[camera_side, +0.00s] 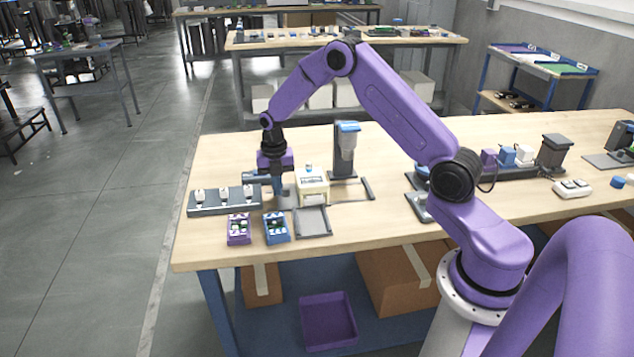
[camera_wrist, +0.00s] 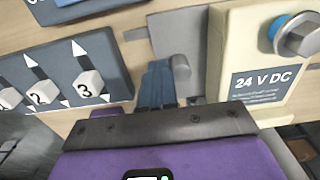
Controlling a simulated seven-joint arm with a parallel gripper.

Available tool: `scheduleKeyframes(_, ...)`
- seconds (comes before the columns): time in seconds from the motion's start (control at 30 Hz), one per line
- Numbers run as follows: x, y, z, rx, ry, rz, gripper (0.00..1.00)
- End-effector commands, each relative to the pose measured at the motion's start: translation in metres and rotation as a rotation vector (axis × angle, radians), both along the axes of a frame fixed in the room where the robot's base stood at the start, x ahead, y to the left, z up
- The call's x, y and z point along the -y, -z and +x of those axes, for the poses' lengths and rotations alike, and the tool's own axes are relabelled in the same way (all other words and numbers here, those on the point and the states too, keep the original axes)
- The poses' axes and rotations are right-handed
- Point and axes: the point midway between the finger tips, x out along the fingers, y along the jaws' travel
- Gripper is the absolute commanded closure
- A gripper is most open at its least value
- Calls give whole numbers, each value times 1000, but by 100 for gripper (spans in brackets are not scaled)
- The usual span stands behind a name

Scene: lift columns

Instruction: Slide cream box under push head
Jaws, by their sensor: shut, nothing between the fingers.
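The cream box (camera_side: 313,190) stands on the table with a round blue-and-silver knob on top. In the wrist view the cream box (camera_wrist: 240,45) is at the right and shows a dark "24 V DC" label. My gripper (camera_side: 276,188) is low, just left of the box. In the wrist view its blue fingers (camera_wrist: 157,78) are together and empty, with a gap between them and the box.
A grey panel with several numbered dials (camera_side: 224,200) lies left of my gripper. A dark bar (camera_side: 368,188) lies right of the stand.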

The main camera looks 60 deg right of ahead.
Motion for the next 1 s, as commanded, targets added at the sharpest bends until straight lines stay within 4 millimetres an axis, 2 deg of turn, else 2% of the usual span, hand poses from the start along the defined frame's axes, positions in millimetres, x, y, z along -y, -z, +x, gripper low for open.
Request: scheduleKeyframes(1.0, 32, 0, -32, -4, 2, 1, 100)
